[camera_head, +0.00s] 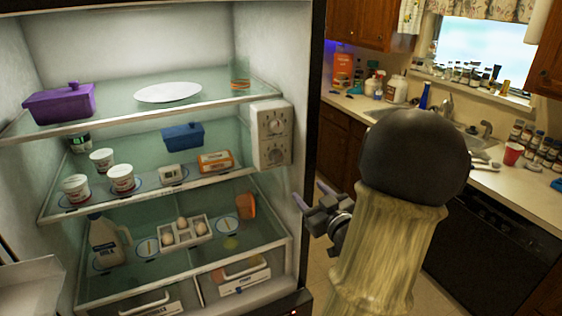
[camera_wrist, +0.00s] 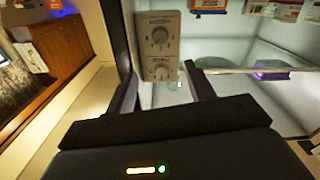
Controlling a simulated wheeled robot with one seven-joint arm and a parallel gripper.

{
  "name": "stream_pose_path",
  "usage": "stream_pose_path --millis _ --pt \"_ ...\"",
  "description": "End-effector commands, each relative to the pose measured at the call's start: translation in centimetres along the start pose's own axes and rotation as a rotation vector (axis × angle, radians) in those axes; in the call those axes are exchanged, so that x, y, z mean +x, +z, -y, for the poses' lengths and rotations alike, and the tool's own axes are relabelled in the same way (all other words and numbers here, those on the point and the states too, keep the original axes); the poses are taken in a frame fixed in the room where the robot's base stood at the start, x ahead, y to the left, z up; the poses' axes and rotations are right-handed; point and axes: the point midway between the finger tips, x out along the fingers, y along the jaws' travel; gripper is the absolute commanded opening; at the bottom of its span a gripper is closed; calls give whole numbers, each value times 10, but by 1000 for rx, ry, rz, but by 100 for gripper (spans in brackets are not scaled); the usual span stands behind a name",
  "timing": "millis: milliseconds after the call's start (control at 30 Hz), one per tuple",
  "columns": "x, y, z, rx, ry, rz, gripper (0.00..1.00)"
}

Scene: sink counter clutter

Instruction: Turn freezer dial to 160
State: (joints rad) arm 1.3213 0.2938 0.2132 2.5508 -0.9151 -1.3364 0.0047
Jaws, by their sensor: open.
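A white control box (camera_head: 270,135) is fixed to the right inner wall of the open fridge, with one dial above another. The upper dial (camera_head: 274,124) and the lower dial (camera_head: 275,157) are round and grey. Their markings are too small to read. In the wrist view the control box (camera_wrist: 158,45) is ahead, with its upper dial (camera_wrist: 160,37) fully visible and its lower dial (camera_wrist: 158,73) near the fingers. My gripper (camera_head: 311,196) is open and empty, right of the fridge opening and below the box. In the wrist view my open gripper (camera_wrist: 160,80) points toward the box without touching it.
Glass shelves hold a purple container (camera_head: 60,103), a white plate (camera_head: 168,92), a blue container (camera_head: 183,136), several tubs, an egg tray (camera_head: 184,232) and a milk jug (camera_head: 105,243). The fridge's right edge (camera_head: 313,100) stands beside my gripper. A sink counter (camera_head: 490,178) is at right.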

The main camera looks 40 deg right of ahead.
Motion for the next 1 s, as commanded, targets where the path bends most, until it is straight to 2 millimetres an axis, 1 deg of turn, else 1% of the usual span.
stream_pose_path --millis 233,367,567,1000 --pt "2 0 0 0 0 1 54" --pt "11 -1 0 1 -1 2 54" --pt "40 -2 0 1 -3 1 54" --pt "118 -2 0 3 -1 3 54"
